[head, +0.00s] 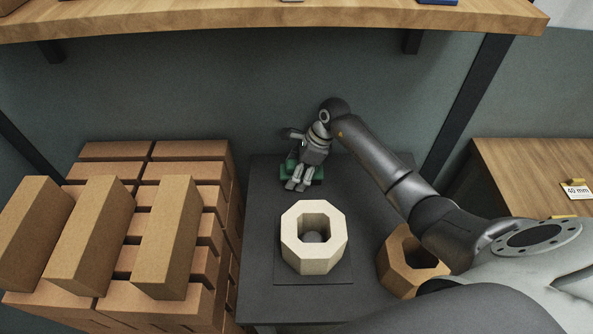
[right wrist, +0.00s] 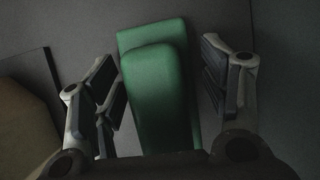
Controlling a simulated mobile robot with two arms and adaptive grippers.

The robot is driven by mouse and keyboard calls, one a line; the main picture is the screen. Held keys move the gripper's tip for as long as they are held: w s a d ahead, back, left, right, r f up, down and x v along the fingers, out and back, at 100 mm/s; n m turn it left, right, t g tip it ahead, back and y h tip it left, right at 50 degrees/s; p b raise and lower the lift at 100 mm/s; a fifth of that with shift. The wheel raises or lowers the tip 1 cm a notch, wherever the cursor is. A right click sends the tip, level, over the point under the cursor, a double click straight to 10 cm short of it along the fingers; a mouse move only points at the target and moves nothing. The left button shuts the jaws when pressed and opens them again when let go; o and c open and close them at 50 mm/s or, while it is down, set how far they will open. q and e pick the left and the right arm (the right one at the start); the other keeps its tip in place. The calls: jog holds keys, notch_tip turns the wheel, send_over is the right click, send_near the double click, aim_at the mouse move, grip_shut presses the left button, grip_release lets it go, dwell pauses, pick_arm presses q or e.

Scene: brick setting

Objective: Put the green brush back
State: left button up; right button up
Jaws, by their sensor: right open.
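The green brush (head: 318,176) lies on the dark table (head: 258,215) near its back, partly hidden by my right gripper in the head view. In the right wrist view its green body (right wrist: 158,95) shows between the two fingers, with a gap on each side. My right gripper (head: 297,184) is open and points down over the brush; its fingers also show in the right wrist view (right wrist: 163,82). I cannot tell how far the fingertips are above the table. My left gripper is not in view.
A cream octagonal hollow block (head: 293,255) stands on a dark plate in front of the brush. A tan octagonal block (head: 393,268) is partly behind my right arm. Stacked bricks (head: 110,150) stand left, a wooden shelf (head: 250,20) hangs above, and a wooden bench (head: 520,165) is right.

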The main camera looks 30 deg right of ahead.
jog(key=b+v, duration=0.1)
jog(key=v, duration=1.1)
jog(key=shift+r, duration=0.2)
jog(key=shift+a, duration=0.1)
